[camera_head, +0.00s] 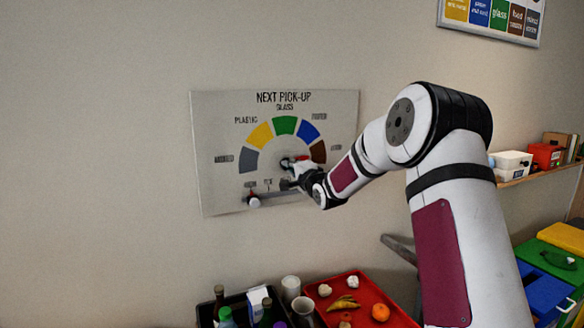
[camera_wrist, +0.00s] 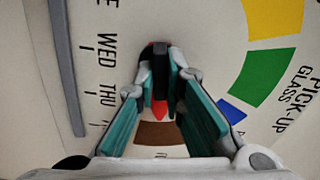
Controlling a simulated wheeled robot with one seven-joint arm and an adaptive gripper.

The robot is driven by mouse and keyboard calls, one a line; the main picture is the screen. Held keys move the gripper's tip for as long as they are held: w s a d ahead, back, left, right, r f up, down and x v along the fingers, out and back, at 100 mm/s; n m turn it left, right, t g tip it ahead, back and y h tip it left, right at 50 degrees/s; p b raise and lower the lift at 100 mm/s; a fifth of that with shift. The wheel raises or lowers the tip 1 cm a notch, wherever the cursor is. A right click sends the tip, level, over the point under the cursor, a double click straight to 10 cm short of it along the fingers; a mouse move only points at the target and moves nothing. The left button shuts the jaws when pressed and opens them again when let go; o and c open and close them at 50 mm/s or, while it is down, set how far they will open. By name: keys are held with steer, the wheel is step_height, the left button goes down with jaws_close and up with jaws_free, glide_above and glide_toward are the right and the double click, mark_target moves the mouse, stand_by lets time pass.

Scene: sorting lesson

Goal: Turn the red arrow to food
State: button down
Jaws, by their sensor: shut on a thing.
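The NEXT PICK-UP board (camera_head: 207,125) hangs on the wall with a dial of grey, yellow, green, blue and brown segments. The brown segment (camera_head: 318,151) is at the right end of the arc, and it also shows in the wrist view (camera_wrist: 155,134). My gripper (camera_head: 291,166) is at the dial's centre. In the wrist view its teal fingers (camera_wrist: 161,85) are shut on the black handle (camera_wrist: 160,62) of the red arrow (camera_wrist: 160,111). The red tip points at the brown segment. The rest of the arrow is hidden by the fingers.
A day slider with a white knob (camera_head: 254,202) runs along the board's lower edge. Below stand a red tray (camera_head: 393,319) with food scraps and a dark crate (camera_head: 203,312) with bottles and cups. A shelf (camera_head: 540,173) is at right.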

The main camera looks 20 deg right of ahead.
stand_by(0.3)
steer(key=c, duration=1.7)
jaws_free()
steer(key=s, duration=1.2)
